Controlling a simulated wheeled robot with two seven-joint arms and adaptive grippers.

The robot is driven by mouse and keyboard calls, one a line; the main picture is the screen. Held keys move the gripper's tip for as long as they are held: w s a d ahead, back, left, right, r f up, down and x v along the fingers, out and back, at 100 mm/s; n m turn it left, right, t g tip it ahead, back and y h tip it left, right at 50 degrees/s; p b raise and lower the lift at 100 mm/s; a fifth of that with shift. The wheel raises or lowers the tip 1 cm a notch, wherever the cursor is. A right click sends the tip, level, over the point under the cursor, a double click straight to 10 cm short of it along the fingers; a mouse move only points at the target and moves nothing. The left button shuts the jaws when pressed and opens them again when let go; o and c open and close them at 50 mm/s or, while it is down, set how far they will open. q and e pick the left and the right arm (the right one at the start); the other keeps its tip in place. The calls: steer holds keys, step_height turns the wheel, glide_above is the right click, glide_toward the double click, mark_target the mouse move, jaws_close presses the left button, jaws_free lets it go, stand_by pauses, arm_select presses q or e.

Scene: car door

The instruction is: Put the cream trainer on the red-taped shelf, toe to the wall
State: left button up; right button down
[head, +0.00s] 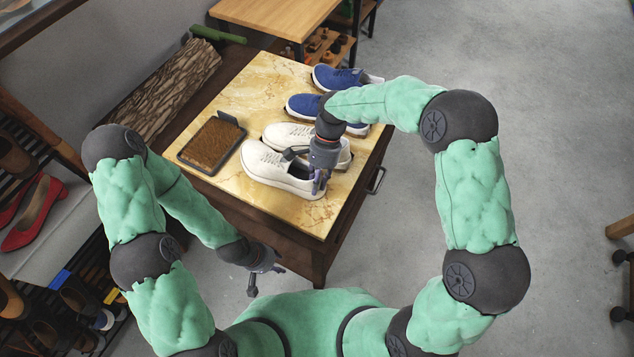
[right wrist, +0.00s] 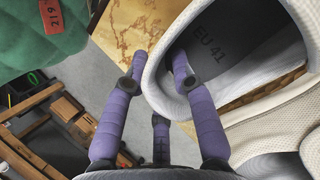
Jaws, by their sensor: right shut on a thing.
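Two cream trainers lie side by side on the yellow marble-look table top (head: 230,105), toes to the left in the head view. My right gripper (head: 318,183) is at the heel of the nearer cream trainer (head: 268,168), shut on its heel wall. In the right wrist view one finger is inside the opening of that trainer (right wrist: 165,92), whose insole reads EU 41, and the others are outside. The farther cream trainer (head: 285,132) is close beside it. My left gripper (head: 266,281) is open and empty, low in front of the table. I see no red tape on the shoe rack (head: 75,260).
Two blue shoes (head: 305,104) are behind the cream pair. A brown-filled tray (head: 212,142) lies left of them. The rack at the left holds red heels (head: 35,215), with blue tape (head: 60,279) and yellow tape (head: 112,295) on shelf edges.

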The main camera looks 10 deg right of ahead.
steer(key=c, duration=1.4)
jaws_free()
steer(key=shift+f, duration=0.1)
steer(key=shift+c, duration=0.2)
steer(key=o, duration=0.4)
